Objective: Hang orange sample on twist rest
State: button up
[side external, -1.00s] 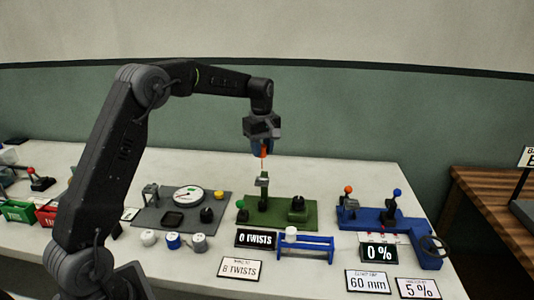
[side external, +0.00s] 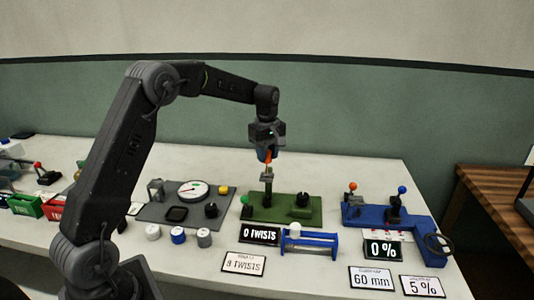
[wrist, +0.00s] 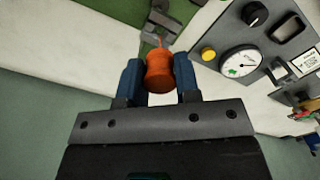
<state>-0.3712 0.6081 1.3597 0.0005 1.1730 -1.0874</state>
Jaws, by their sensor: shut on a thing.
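The orange sample (side external: 268,157) is a small orange spool, clear in the wrist view (wrist: 159,72). My gripper (side external: 266,152) is shut on it; its blue fingers clasp the spool from both sides in the wrist view (wrist: 158,80). A thin orange strand seems to hang from it. The sample is in the air, just above the grey clamp-like top (side external: 267,176) of the post on the green twist station (side external: 286,213). That grey piece also shows just beyond the spool in the wrist view (wrist: 157,27). I cannot tell whether they touch.
The dial station (side external: 160,213) stands left of the green one, the blue station (side external: 370,218) right. A "0 TWISTS" display (side external: 259,234), a blue rack (side external: 309,243) with a white spool, and several loose spools lie in front. A black knob (side external: 302,199) stands beside the post.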

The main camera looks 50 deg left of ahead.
aim_at(267, 174)
jog(key=shift+f, duration=2.55)
jog(key=o, duration=1)
jog(key=shift+c, duration=0.2)
notch_tip(267, 174, up, 14)
jog(key=shift+f, duration=0.1)
